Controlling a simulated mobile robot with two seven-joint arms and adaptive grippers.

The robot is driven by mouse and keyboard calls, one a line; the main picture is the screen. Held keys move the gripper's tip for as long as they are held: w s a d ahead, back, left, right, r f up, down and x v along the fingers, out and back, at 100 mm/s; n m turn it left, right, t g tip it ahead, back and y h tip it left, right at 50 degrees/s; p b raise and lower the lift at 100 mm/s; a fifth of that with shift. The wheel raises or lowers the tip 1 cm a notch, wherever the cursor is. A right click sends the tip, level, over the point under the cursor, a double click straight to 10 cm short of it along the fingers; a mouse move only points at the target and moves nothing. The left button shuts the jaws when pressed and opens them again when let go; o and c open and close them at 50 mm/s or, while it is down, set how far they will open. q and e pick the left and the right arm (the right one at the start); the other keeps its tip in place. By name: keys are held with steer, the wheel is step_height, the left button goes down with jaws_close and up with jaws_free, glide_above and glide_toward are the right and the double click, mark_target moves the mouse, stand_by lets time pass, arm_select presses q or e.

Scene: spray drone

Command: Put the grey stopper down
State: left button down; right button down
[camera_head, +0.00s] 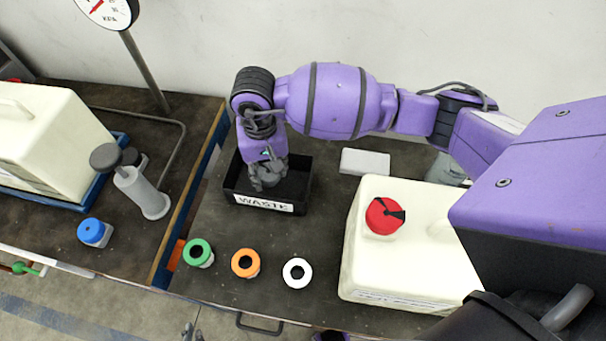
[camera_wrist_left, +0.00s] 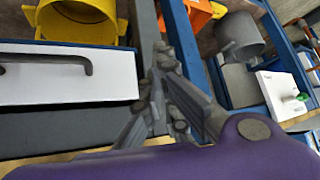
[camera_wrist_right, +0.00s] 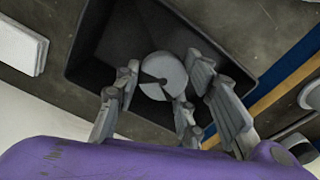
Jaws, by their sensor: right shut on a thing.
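My right gripper (camera_head: 266,176) points down into the black bin marked WASTE (camera_head: 262,204). In the right wrist view my right gripper (camera_wrist_right: 162,88) is shut on the grey stopper (camera_wrist_right: 161,72), a round disc with a dark wedge mark. The stopper is inside the outline of the bin (camera_wrist_right: 92,68); I cannot tell whether it touches the floor. In the head view the fingers hide the stopper. My left gripper (camera_wrist_left: 158,80) is empty, its fingers together, in front of the bench.
Green (camera_head: 198,253), orange (camera_head: 245,263) and white (camera_head: 297,273) ringed pieces stand in front of the bin. A cream canister with a red cap (camera_head: 385,215) stands right. A pale block (camera_head: 365,162) lies behind. A blue-capped jar (camera_head: 94,232) and another canister (camera_head: 50,135) stand left.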

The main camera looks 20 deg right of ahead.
mark_target(269, 170)
steer(key=shift+w+f, duration=0.15)
steer(key=shift+f, duration=1.3)
steer(key=shift+f, duration=0.1)
steer(key=shift+f, duration=0.15)
steer(key=c, duration=1.1)
jaws_free()
step_height(269, 170, up, 12)
steer(key=shift+r, duration=0.25)
steer(key=shift+f, duration=0.1)
